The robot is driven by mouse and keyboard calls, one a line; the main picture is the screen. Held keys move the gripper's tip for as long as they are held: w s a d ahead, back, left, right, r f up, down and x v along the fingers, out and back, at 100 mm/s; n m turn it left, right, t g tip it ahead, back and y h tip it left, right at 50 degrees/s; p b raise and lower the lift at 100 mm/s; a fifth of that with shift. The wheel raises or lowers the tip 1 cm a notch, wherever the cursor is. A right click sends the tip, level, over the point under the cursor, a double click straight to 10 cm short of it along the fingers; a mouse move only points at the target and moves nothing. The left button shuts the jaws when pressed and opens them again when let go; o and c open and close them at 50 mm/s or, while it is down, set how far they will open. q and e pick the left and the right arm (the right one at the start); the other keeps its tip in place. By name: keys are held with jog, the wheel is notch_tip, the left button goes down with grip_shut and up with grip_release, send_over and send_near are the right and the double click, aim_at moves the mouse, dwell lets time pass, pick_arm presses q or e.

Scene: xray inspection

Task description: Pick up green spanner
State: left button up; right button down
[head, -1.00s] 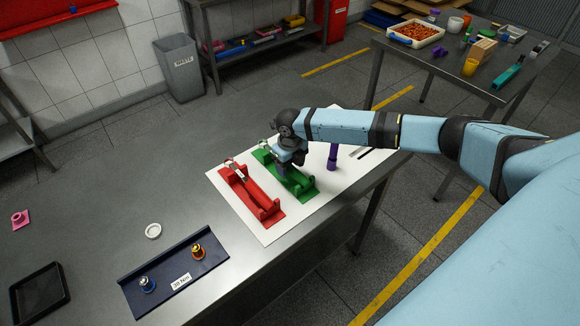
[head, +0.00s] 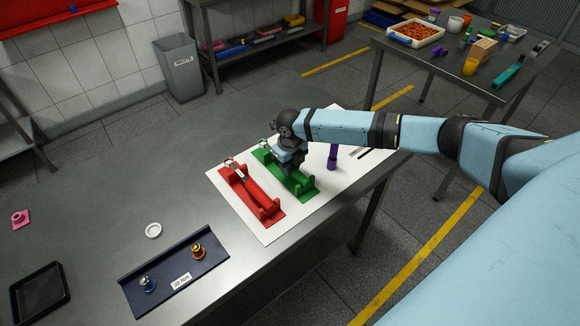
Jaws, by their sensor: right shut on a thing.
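A green holder (head: 301,187) lies on the white sheet, with a metal spanner end (head: 267,145) showing at its far left end. The rest of the green spanner is hidden by my right gripper or hard to tell from the holder. My right gripper (head: 290,171) points down over the middle of the green holder and is shut on the spanner there. Its fingertips are mostly hidden. My left gripper is not in view.
A red holder (head: 263,205) with a spanner lies close to the left. A purple upright piece (head: 333,157) stands to the right. A navy tray (head: 172,286) with two small fittings, a white ring (head: 153,230) and a black tray (head: 40,294) are nearer.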

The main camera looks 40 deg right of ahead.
jog(key=shift+r, duration=0.1)
notch_tip(320, 180, up, 20)
jog(key=b, duration=0.1)
dwell(0.4)
jog(key=c, duration=1.6)
grip_release()
grip_shut()
